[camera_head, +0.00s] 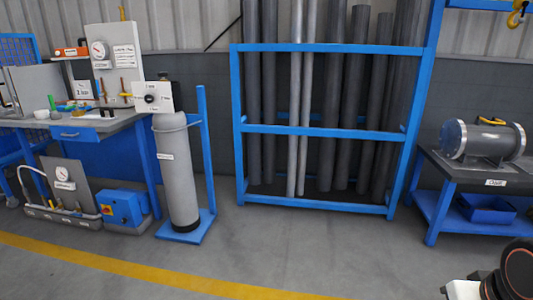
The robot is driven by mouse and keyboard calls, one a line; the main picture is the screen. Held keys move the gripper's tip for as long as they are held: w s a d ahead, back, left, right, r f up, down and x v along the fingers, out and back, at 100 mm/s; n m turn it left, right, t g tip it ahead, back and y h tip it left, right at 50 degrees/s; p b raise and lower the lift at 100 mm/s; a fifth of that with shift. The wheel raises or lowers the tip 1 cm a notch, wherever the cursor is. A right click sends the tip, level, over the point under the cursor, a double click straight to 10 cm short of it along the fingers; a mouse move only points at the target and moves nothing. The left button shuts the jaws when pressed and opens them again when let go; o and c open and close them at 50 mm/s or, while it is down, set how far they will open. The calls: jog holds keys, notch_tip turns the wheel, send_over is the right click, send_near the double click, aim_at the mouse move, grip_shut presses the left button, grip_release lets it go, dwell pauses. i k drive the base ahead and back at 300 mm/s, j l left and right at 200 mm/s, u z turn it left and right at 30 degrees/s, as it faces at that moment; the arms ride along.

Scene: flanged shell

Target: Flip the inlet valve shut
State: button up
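A grey flanged shell (484,141) lies on its side in a cradle on the bench at the right. A small yellow-and-black part (491,121), perhaps a valve lever, shows on top of it. At the left, a white gauge panel (114,55) stands on the workbench, with two small brass valve-like fittings (103,89) at its lower part. I cannot tell which of these is the inlet valve, or its position. Part of my arm shows at the lower right corner; my gripper is not in view.
A blue rack (320,130) with tall grey pipes stands in the middle. A grey cylinder (177,175) stands on a blue stand left of it. A low pump unit with a blue box (120,207) sits on the floor. The floor in front is clear, with a yellow line (150,273).

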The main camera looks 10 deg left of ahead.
aim_at(99, 94)
jog(key=i+u, duration=0.3)
jog(key=i, duration=0.35)
jog(key=i+l+u, duration=0.3)
jog(key=i, duration=0.35)
jog(key=i+j+u, duration=0.1)
jog(key=i+u, duration=0.15)
jog(key=u, duration=0.2)
jog(key=i+u, duration=0.25)
jog(key=u, duration=0.25)
jog(key=i+u, duration=0.25)
jog(key=u, duration=0.2)
jog(key=i+j+u, duration=0.1)
jog(key=i+u, duration=0.2)
jog(key=i, duration=0.3)
jog(key=i+j+z, duration=0.8)
jog(key=i, duration=0.2)
